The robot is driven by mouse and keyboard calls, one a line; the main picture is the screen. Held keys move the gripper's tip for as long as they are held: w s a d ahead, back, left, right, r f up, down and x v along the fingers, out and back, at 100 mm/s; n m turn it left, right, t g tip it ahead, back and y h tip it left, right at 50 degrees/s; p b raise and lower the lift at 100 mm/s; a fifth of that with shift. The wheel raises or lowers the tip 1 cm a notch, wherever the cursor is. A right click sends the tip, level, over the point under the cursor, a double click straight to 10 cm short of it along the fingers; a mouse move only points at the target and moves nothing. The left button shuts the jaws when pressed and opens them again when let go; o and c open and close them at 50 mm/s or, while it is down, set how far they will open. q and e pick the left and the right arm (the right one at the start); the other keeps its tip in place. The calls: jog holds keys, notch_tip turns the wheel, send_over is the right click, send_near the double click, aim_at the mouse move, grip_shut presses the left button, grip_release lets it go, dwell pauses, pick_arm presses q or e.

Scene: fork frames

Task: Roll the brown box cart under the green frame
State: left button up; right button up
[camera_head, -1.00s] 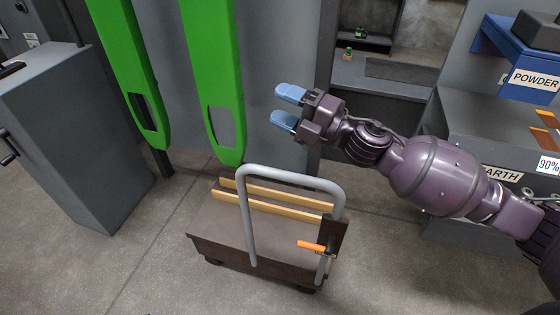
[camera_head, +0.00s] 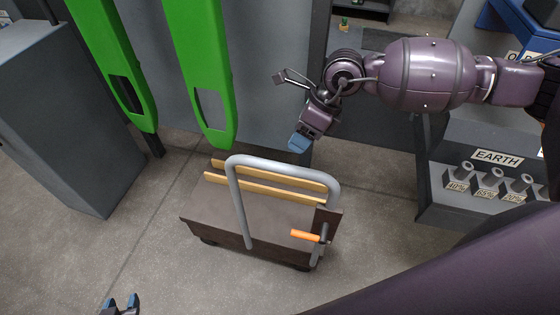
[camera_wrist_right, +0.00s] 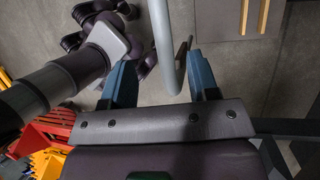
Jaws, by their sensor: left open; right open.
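The brown box cart (camera_head: 217,206) stands on the floor in the middle of the head view. It has a grey tube handle (camera_head: 238,200), two wooden slats (camera_head: 264,187) and an orange lever (camera_head: 305,235). The green frame (camera_head: 202,85) hangs as two long green arms behind and left of the cart. My right gripper (camera_head: 299,143) is above the cart's far side, pointing down, apart from the handle in this view. In the right wrist view its fingers (camera_wrist_right: 163,82) are open, with the handle tube showing between and beyond them. My left gripper (camera_head: 121,303) is open and empty at the bottom left.
A grey cabinet (camera_head: 60,120) stands at the left. A grey counter labelled EARTH (camera_head: 450,180) stands at the right. Bare floor (camera_head: 110,255) lies left of and in front of the cart. Red and yellow items (camera_wrist_right: 45,135) show in the right wrist view.

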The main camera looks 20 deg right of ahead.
aim_at(281, 164)
jog(key=x, duration=1)
jog(key=shift+f, duration=0.15)
grip_shut()
